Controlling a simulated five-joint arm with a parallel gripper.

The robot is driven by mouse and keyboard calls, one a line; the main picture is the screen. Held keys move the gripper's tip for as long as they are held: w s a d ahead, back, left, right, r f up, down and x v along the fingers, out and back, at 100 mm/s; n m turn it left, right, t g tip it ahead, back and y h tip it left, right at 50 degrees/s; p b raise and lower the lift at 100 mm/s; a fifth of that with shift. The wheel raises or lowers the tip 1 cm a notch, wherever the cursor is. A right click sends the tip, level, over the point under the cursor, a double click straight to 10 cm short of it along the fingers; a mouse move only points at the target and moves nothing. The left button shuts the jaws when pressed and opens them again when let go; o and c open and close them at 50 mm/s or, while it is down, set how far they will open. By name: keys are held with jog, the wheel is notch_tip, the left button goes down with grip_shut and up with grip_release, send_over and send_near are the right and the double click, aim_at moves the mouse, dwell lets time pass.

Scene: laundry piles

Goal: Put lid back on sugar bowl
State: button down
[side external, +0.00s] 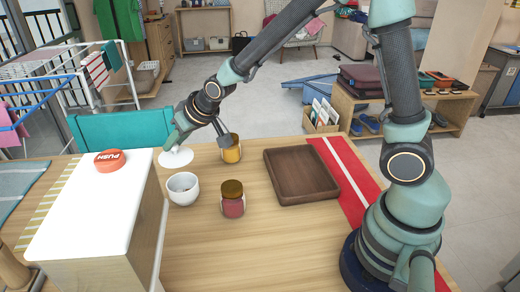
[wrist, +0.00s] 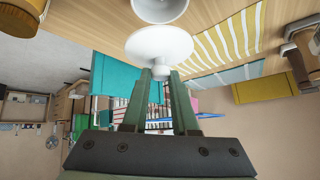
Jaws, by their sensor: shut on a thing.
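The white sugar bowl (side external: 183,191) stands upright and open on the wooden table, with its inside showing. It also shows at the top edge of the wrist view (wrist: 158,7), partly cut off. My gripper (side external: 177,147) is shut on the small knob of the white lid (side external: 175,159). The wrist view shows the knob between the two fingertips of my gripper (wrist: 160,73), with the lid's round disc (wrist: 160,44) beyond them. In the side view the lid is behind and slightly left of the bowl, apart from its opening. Its exact height above the table is unclear.
A red jar (side external: 232,205) with a brown lid stands right of the bowl. An amber jar (side external: 231,153) stands behind it.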

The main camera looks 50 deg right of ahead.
aim_at(186, 162)
jog(key=shift+s+a+f, duration=0.25)
jog(key=shift+s+f, duration=0.05)
jog(key=shift+s, duration=0.15)
jog(key=shift+f, duration=3.1)
jog(key=shift+s+d+f, duration=0.1)
jog(key=shift+d+f, duration=0.05)
jog(key=shift+f, duration=0.15)
jog(key=c, duration=0.6)
grip_release()
jog(key=shift+c, duration=0.2)
jog(key=shift+o, duration=0.3)
jog(key=shift+r, duration=0.1)
jog(key=o, duration=0.4)
jog(key=shift+r, duration=0.1)
